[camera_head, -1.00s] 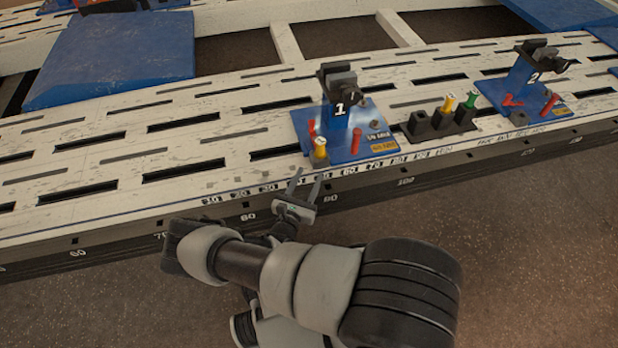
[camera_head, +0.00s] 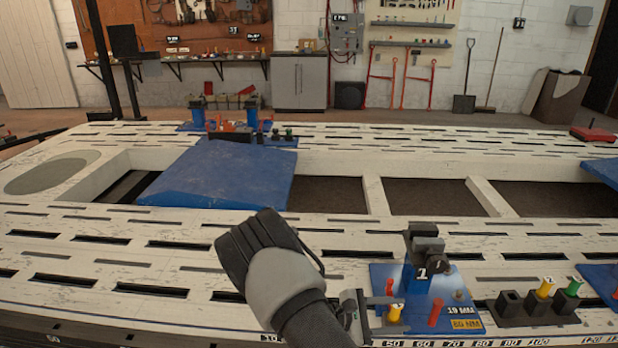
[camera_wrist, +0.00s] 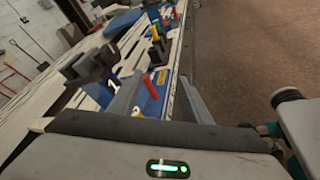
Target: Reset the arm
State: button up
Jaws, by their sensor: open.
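My gripper (camera_head: 385,315) is open and appears empty, low in the head view, at the left edge of the blue fixture plate (camera_head: 463,312) marked 1. A yellow-topped piece (camera_head: 394,314) shows between or behind its fingers; I cannot tell whether they touch. In the wrist view the two fingers of my gripper (camera_wrist: 158,105) stand apart, with part of the blue plate (camera_wrist: 152,97) and a red peg (camera_wrist: 148,82) beyond them. My arm bends over the bench's front edge.
The slotted white bench (camera_head: 120,262) fills the foreground. A black block (camera_head: 510,317) holds yellow and green pieces (camera_head: 574,286) right of the plate. A blue panel (camera_head: 225,175) lies further back. A grey cabinet (camera_head: 299,82) stands by the far wall.

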jog(key=s+a+r+m+t+y, duration=0.1)
jog(key=s+a+r+m+y, duration=0.3)
jog(key=s+r, duration=0.55)
jog(key=s+a+r+m+y, duration=0.1)
jog(key=s+r+m+y, duration=0.5)
jog(key=r, duration=0.7)
jog(key=s+a+r+m+t+y, duration=0.1)
jog(key=s+a+r+m+y, duration=0.3)
jog(key=s+r, duration=0.5)
notch_tip(320, 180, up, 30)
jog(key=w+p, duration=0.1)
jog(key=p, duration=2.7)
jog(key=shift+w+d+m, duration=0.35)
jog(key=shift+d+m, duration=0.05)
jog(key=shift+d, duration=0.1)
